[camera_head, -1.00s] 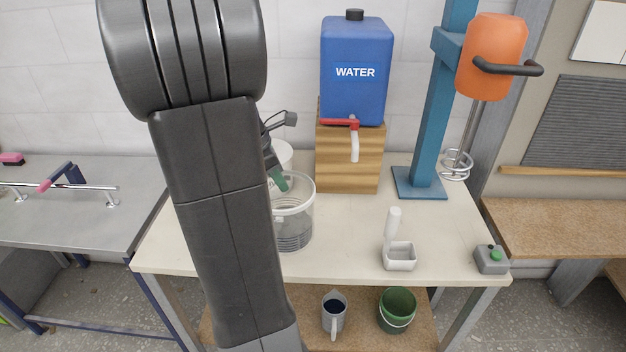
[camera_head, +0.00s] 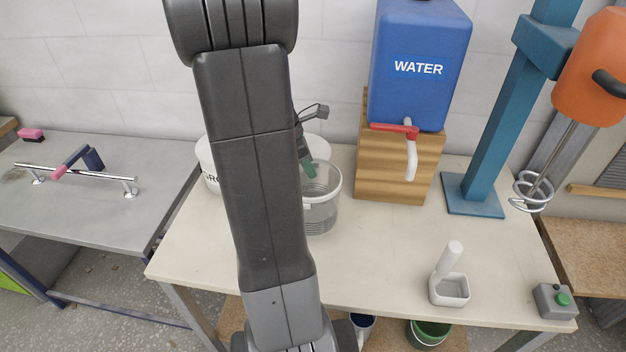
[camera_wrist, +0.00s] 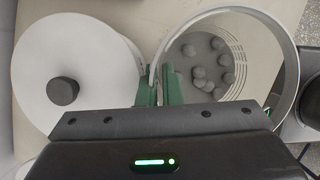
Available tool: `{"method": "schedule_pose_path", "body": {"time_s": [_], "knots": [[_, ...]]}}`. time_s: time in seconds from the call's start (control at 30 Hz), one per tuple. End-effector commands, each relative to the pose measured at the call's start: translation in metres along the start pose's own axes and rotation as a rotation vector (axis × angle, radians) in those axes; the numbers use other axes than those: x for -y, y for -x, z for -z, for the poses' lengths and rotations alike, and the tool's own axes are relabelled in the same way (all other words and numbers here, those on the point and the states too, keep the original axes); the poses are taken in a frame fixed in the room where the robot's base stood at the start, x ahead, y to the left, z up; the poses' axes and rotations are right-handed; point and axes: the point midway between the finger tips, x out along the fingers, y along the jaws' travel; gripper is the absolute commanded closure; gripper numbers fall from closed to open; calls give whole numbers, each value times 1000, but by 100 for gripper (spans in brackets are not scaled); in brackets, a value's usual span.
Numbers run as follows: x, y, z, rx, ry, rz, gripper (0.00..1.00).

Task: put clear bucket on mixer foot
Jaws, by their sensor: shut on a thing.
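The clear bucket (camera_head: 322,207) stands at the middle left of the table, partly behind my arm in the head view. In the wrist view the clear bucket (camera_wrist: 262,48) shows from above, with several grey lumps on its bottom. My gripper (camera_wrist: 160,92) is shut on the bucket's left rim with its green fingers on either side of the wall. The mixer foot (camera_head: 473,195) is the flat blue base plate at the table's right back, bare, under the blue post and orange mixer (camera_head: 590,75).
A white lidded tub (camera_wrist: 75,75) stands close left of the bucket. The blue water tank (camera_head: 420,65) on a wooden block (camera_head: 390,180) stands right of the bucket. The whisk (camera_head: 533,190) hangs beside the foot.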

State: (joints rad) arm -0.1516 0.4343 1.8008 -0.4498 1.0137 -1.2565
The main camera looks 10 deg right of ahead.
Motion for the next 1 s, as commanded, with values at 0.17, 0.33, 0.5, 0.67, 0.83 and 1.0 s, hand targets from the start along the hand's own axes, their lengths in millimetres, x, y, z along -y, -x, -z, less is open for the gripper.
{"method": "schedule_pose_path", "body": {"time_s": [0.17, 0.33, 0.5, 0.67, 0.83, 1.0], "knots": [[0, -18, 7, 1, 3, 2, 100], [-1, -35, 14, 1, 2, 2, 100], [-2, -37, 15, 0, 0, -2, 100], [-2, -37, 15, 0, 0, -1, 100], [-1, -40, 16, 0, 0, -1, 86], [-1, -40, 16, 0, 0, 0, 86]]}}
